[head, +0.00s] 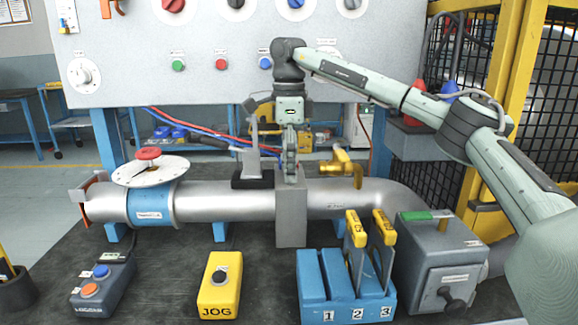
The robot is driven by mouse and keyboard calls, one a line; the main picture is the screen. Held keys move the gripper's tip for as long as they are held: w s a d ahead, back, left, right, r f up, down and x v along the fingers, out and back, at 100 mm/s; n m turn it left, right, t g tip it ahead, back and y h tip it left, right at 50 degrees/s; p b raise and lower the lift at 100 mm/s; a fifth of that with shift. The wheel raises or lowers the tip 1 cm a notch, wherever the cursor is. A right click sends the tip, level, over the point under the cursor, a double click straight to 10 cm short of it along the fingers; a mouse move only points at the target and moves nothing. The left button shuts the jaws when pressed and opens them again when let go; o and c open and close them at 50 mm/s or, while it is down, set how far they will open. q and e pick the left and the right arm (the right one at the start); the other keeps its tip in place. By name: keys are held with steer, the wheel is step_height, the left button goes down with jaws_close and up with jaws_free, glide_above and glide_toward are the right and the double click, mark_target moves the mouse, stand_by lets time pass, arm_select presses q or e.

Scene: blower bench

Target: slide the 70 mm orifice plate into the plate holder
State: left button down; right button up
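The plate holder (291,215) is a grey upright box around the steel pipe at mid-bench. My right gripper (290,172) points straight down over its top, in line with it. Its fingers are seen edge-on, so I cannot tell whether they are open or shut. No plate handle shows between them, and anything inside the holder is hidden. The blue rack (313,283) has slots labelled 1, 2 and 3. Yellow-handled plates stand upright in slot 2 (355,240) and slot 3 (382,240); slot 1 looks empty. Plate sizes are not readable. My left gripper is not in view.
The pipe (230,201) crosses the bench, with a white disc and red knob (148,154) at left. A yellow valve lever (345,165) is close right of the holder. In front are the yellow JOG box (219,285), a two-button box (101,287) and a grey box (435,265).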

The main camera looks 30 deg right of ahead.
step_height(320, 180, up, 12)
stand_by(0.7)
step_height(320, 180, down, 13)
steer(key=shift+r+b, duration=0.15)
steer(key=shift+b, duration=0.25)
steer(key=shift+r, duration=0.1)
stand_by(0.4)
